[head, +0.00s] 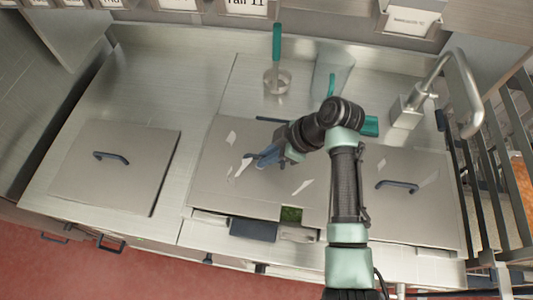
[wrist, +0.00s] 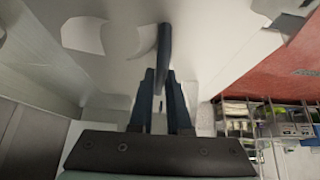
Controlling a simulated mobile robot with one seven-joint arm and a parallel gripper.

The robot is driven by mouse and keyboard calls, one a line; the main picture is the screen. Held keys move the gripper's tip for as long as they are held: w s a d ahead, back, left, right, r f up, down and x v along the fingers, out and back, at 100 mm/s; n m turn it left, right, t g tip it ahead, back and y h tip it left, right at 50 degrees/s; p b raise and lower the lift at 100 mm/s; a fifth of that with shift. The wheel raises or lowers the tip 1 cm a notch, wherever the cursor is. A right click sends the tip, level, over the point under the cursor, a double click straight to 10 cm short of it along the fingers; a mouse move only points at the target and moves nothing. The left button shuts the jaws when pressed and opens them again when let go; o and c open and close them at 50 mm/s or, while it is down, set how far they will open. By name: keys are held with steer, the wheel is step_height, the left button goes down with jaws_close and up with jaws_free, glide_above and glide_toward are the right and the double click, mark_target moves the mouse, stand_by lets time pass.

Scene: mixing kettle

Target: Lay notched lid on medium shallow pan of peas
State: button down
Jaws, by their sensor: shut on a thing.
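A grey metal lid (head: 225,180) lies over the middle opening of the counter, with a dark bar handle on top. My gripper (head: 264,157) is shut on that handle (wrist: 164,45), as the wrist view shows between the fingers (wrist: 159,100). At the lid's front edge a small patch of green peas (head: 291,214) shows, with a dark block-like part (head: 253,229) beside it. The pan itself is mostly hidden under the lid. I cannot tell whether the lid rests fully or hovers slightly.
A left lid (head: 90,180) and a right lid (head: 410,220), both with dark handles, lie on either side. A faucet (head: 440,85) and a metal rack (head: 500,150) are at the right.

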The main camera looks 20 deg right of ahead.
steer(key=shift+f, duration=0.15)
stand_by(0.3)
steer(key=shift+f+b, duration=1.05)
steer(key=shift+b, duration=0.05)
steer(key=shift+f, duration=0.15)
steer(key=shift+c, duration=1.5)
jaws_free()
steer(key=shift+f, duration=0.1)
steer(key=shift+p+v, duration=2.15)
steer(key=shift+v, duration=1.45)
